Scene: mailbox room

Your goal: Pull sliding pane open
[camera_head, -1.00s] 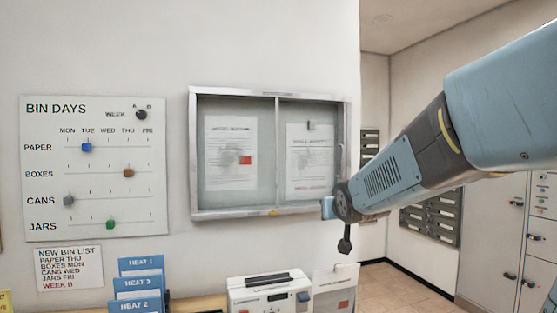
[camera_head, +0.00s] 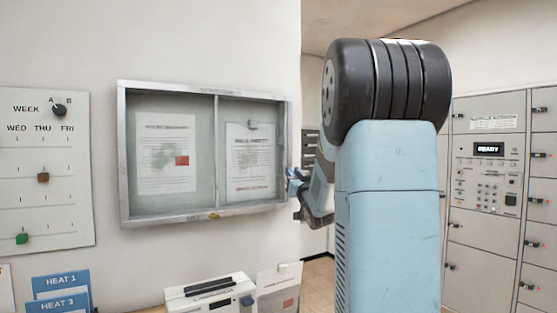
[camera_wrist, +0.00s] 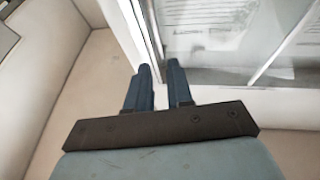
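A wall-mounted notice case (camera_head: 122,160) with a silver frame hangs in the middle of the head view. A vertical bar (camera_head: 217,150) divides its front into a left pane (camera_head: 205,125) and a right pane (camera_head: 268,110). Both panes appear to cover the case. My gripper (camera_wrist: 159,68) shows two dark blue fingers with a narrow gap and nothing clearly held between them. Its fingertips are close to the side edge of the case frame (camera_wrist: 136,25); whether they touch it I cannot tell. In the head view, my arm partly hides the gripper at the case's right edge.
Papers (camera_head: 166,150) are pinned inside the case. A bin-days board (camera_head: 45,165) hangs to the left. A white machine (camera_head: 210,295) and blue heat cards (camera_head: 60,285) stand below. Grey lockers (camera_head: 490,245) with a keypad panel (camera_head: 488,180) line the right wall.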

